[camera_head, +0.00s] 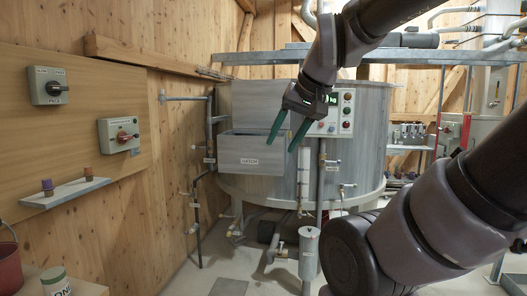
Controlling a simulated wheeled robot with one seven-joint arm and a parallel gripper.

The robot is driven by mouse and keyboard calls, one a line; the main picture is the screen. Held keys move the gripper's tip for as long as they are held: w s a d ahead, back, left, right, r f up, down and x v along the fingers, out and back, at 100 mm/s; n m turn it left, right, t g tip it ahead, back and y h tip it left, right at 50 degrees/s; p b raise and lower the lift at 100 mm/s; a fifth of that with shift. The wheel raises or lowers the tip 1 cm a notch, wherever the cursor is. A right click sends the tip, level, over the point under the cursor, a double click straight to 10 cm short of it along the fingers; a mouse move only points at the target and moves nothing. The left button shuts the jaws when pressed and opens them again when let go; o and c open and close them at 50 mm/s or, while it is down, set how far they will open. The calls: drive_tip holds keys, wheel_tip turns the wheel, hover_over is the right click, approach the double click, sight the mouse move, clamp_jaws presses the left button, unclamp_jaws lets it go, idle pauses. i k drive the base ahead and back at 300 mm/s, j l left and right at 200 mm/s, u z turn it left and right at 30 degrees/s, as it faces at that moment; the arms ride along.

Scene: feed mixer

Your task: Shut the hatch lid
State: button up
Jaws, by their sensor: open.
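The hatch lid (255,100) is a grey metal panel standing raised at the back of the hatch box (240,158) on the front of the mixer. The box is a grey metal bin with a white label on its front, and its top shows open with a bluish interior. My gripper (279,148) is open and empty, its two green fingers pointing down in front of the right part of the box. It covers part of the lid's right side. I cannot tell how far it is from the box or lid.
The round metal mixer tank (370,130) carries a control panel (339,118) with coloured buttons, right of my gripper. Pipes and valves stand below. A wall shelf (66,193), red bucket (9,262) and labelled tin (56,282) are at left. Floor shows at lower centre-left.

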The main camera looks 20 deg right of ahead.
sight(256, 104)
drive_tip(key=i+l, duration=0.25)
drive_tip(key=l, duration=0.15)
drive_tip(key=i+l, duration=0.25)
drive_tip(key=l, duration=0.2)
drive_tip(key=i+l, duration=0.25)
drive_tip(key=l, duration=0.15)
drive_tip(key=i+l, duration=0.25)
drive_tip(key=l, duration=0.15)
drive_tip(key=i+j+z, duration=0.1)
drive_tip(key=i, duration=0.3)
